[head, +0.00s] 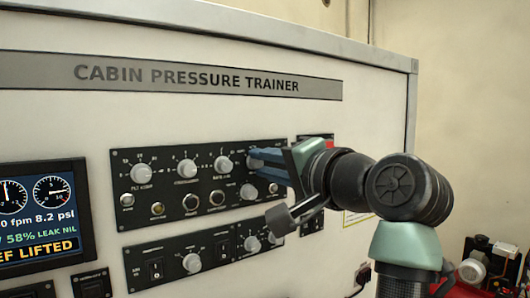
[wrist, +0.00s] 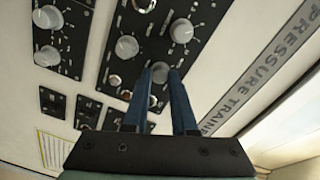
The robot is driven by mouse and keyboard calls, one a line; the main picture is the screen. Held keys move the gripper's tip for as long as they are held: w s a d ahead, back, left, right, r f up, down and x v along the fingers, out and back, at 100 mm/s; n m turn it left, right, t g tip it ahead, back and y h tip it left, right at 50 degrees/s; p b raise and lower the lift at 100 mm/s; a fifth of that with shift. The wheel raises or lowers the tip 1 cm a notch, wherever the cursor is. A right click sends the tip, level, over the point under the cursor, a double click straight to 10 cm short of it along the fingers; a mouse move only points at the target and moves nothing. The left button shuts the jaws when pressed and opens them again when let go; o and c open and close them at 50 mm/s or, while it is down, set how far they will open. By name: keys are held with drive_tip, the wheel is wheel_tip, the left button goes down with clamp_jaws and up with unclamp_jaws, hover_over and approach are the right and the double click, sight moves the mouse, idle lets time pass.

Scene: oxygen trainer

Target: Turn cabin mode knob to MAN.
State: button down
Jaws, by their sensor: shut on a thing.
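The black control panel (head: 175,190) on the white cabinet carries a top row of round grey knobs. My gripper (head: 260,157) reaches in from the right, with its blue fingers at the rightmost knob (head: 252,162) of that row. The fingers hide most of this knob and its markings. In the wrist view, my gripper (wrist: 160,76) has its two fingers on either side of a grey knob (wrist: 158,89), shut on it. I cannot read its label or which setting it points at, so I cannot confirm that it is the cabin mode knob.
Other knobs sit close by: the rate knob (head: 222,163) to the left and a smaller knob (head: 248,191) just below. A lower panel (head: 165,250) has more knobs and switches. A display (head: 40,215) is at the left. Red equipment (head: 490,265) stands at the lower right.

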drive_tip(key=shift+m+p, duration=0.65)
drive_tip(key=shift+m, duration=0.65)
drive_tip(key=c, duration=0.7)
unclamp_jaws()
drive_tip(key=shift+d, duration=0.1)
drive_tip(key=b+v, duration=0.5)
drive_tip(key=v, duration=0.8)
drive_tip(key=shift+b, duration=0.35)
